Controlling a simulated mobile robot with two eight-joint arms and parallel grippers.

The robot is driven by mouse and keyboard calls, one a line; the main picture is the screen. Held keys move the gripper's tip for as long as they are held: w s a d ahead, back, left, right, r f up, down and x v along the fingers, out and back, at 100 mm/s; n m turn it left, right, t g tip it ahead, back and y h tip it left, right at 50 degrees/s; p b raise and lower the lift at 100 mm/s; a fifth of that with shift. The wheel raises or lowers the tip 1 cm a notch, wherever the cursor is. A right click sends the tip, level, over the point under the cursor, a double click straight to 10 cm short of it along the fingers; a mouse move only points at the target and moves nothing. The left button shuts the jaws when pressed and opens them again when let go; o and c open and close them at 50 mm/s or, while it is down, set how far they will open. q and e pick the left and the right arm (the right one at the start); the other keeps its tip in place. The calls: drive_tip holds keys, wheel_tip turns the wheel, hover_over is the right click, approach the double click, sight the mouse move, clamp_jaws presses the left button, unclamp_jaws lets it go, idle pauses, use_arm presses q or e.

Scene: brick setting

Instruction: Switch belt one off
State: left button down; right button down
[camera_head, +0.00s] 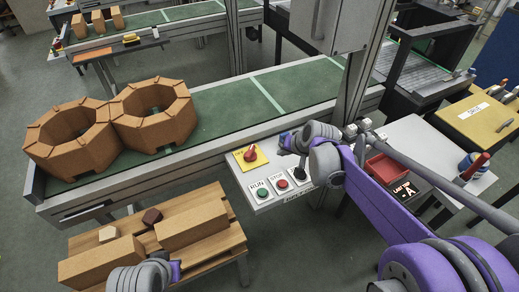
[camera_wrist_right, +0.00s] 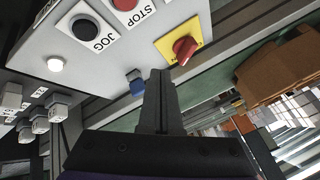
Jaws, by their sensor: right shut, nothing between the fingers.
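The control panel (camera_head: 238,176) stands at the near side of the green belt (camera_head: 225,105). It carries a red rotary knob (camera_head: 250,155) on a yellow plate, a green RUN button (camera_head: 262,194), a red STOP button (camera_head: 282,184) and a black JOG button (camera_head: 299,173). My right gripper (camera_head: 286,141) is over the panel's far edge, right of the knob. In the right wrist view its fingers (camera_wrist_right: 157,75) are shut and empty, apart from the red knob (camera_wrist_right: 185,49). The JOG button (camera_wrist_right: 84,28) also shows there. Part of my left gripper (camera_head: 175,270) is at the bottom; its fingers are unclear.
Two brown octagonal rings (camera_head: 152,112) sit on the belt's left part. A wooden pallet (camera_head: 235,240) with blocks stands in front. A post (camera_head: 356,80) rises behind the panel.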

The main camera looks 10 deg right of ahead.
sight(250, 153)
drive_tip(key=w, duration=0.1)
drive_tip(key=w+f, duration=0.1)
drive_tip(key=w, duration=0.1)
drive_tip(key=shift+w+f+m, duration=0.25)
drive_tip(key=shift+w+m, duration=0.05)
drive_tip(key=x, duration=1)
drive_tip(key=shift+w+a, duration=0.15)
drive_tip(key=shift+w, duration=0.05)
drive_tip(key=shift+w+a+r+p, duration=0.1)
drive_tip(key=shift+w+a+p, duration=0.15)
drive_tip(key=shift+a, duration=0.35)
drive_tip(key=shift+w+a+r+p, duration=0.1)
drive_tip(key=shift+w+a, duration=0.15)
drive_tip(key=shift+a, duration=0.3)
drive_tip(key=shift+w+a, duration=0.25)
drive_tip(key=shift+a, duration=0.35)
drive_tip(key=shift+d, duration=0.1)
